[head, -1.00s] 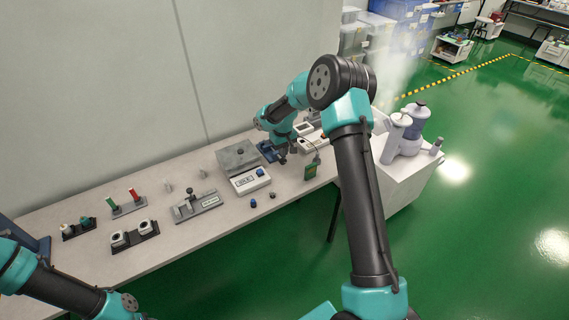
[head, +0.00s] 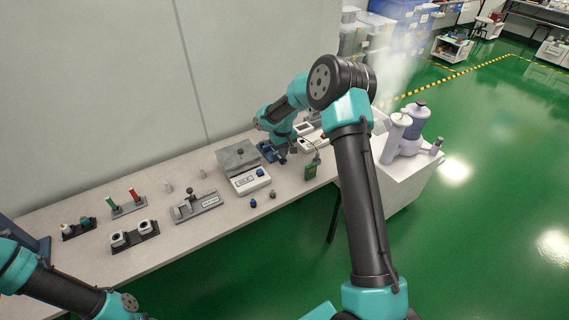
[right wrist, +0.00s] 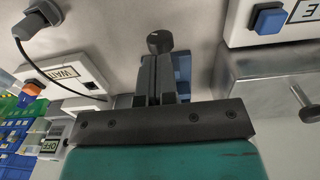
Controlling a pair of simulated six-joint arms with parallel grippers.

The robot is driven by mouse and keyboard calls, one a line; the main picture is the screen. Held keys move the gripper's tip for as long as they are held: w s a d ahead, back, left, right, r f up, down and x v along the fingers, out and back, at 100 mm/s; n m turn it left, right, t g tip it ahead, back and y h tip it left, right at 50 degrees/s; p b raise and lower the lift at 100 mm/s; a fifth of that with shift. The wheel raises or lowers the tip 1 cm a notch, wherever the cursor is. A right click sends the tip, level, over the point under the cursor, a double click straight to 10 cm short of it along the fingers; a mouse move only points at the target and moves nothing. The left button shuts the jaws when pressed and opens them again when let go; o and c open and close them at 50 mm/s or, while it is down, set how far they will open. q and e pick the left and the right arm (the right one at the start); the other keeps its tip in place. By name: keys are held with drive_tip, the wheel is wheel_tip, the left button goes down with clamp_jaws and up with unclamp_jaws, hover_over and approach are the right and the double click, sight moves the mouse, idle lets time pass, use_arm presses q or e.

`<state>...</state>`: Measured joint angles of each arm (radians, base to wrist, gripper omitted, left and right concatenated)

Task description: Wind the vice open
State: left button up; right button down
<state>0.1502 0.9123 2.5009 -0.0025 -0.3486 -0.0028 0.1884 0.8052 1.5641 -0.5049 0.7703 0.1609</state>
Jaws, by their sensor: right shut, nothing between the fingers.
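In the right wrist view, part of the blue vice (right wrist: 183,68) shows behind and beside the fingers. My right gripper (head: 283,158) is low at the vice. In the right wrist view its two dark fingers (right wrist: 156,70) are together, with nothing visible between them. A dark round knob (right wrist: 160,42) shows at the fingertips; I cannot tell whether they touch it. My left arm enters at the lower left, but its gripper is out of view.
A white box with a blue button (head: 249,180) and a grey metal block (head: 237,157) stand left of the vice. A clamp fixture (head: 197,207) lies further left.

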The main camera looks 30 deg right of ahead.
sight(281, 161)
drive_tip(key=shift+f, duration=0.15)
drive_tip(key=shift+d+f, duration=0.2)
drive_tip(key=shift+f, duration=0.35)
drive_tip(key=shift+d+f, duration=0.2)
drive_tip(key=shift+f, duration=0.3)
drive_tip(key=shift+a, duration=0.4)
idle(0.6)
drive_tip(key=shift+s+a+f, duration=0.1)
drive_tip(key=shift+a+f, duration=0.25)
drive_tip(key=shift+a, duration=0.15)
idle(1.0)
drive_tip(key=shift+r, duration=0.5)
drive_tip(key=shift+d, duration=0.1)
